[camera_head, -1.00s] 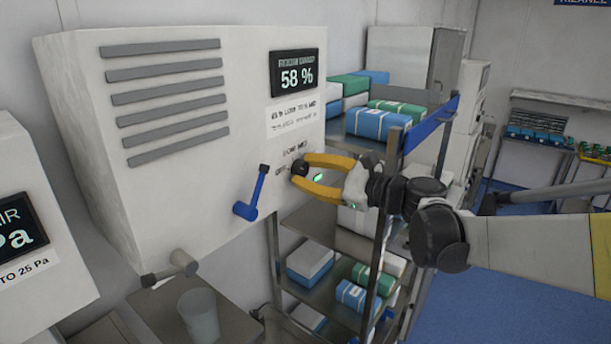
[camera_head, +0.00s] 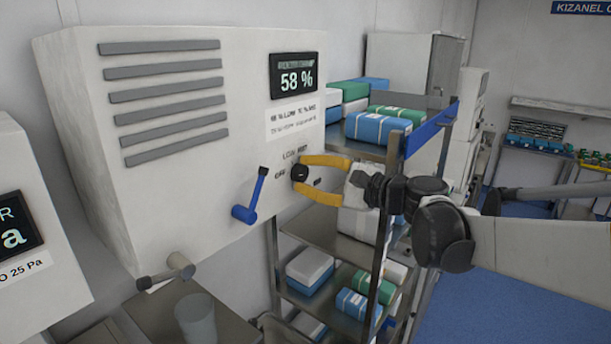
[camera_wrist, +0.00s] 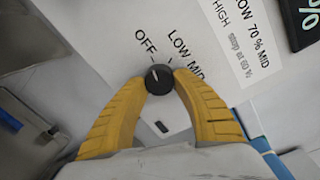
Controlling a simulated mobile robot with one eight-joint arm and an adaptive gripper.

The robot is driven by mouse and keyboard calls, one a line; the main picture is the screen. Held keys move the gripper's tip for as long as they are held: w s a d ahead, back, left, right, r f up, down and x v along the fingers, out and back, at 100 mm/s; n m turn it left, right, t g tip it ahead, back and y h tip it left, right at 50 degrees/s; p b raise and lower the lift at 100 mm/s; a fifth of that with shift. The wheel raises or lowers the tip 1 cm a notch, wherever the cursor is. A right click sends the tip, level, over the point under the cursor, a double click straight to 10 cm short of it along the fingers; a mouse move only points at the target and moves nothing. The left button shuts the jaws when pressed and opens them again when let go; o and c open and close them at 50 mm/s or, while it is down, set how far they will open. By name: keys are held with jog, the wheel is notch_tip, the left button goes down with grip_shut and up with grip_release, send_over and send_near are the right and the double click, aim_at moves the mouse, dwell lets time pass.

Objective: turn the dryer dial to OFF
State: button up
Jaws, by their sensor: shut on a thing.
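The dryer dial (camera_head: 299,172) is a small round black knob on the front of the white dryer (camera_head: 180,200). My gripper (camera_head: 301,174) has its yellow fingers closed around the dial, one fingertip on each side. In the wrist view the dial (camera_wrist: 158,79) sits between the fingertips (camera_wrist: 159,77). Its pale pointer mark points up and slightly left, towards the word OFF (camera_wrist: 146,41). LOW (camera_wrist: 179,42) and MID are printed to the right of it. A small indicator (camera_wrist: 162,127) below the dial looks dark.
A blue lever (camera_head: 250,200) sticks out left of the dial. A display (camera_head: 295,76) above reads 58 %. A metal rack (camera_head: 393,170) with blue, green and white packs stands close on the right. A cup (camera_head: 197,318) stands below the dryer.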

jog(key=shift+w+r, duration=0.1)
jog(key=o, duration=1.2)
jog(key=v, duration=1.2)
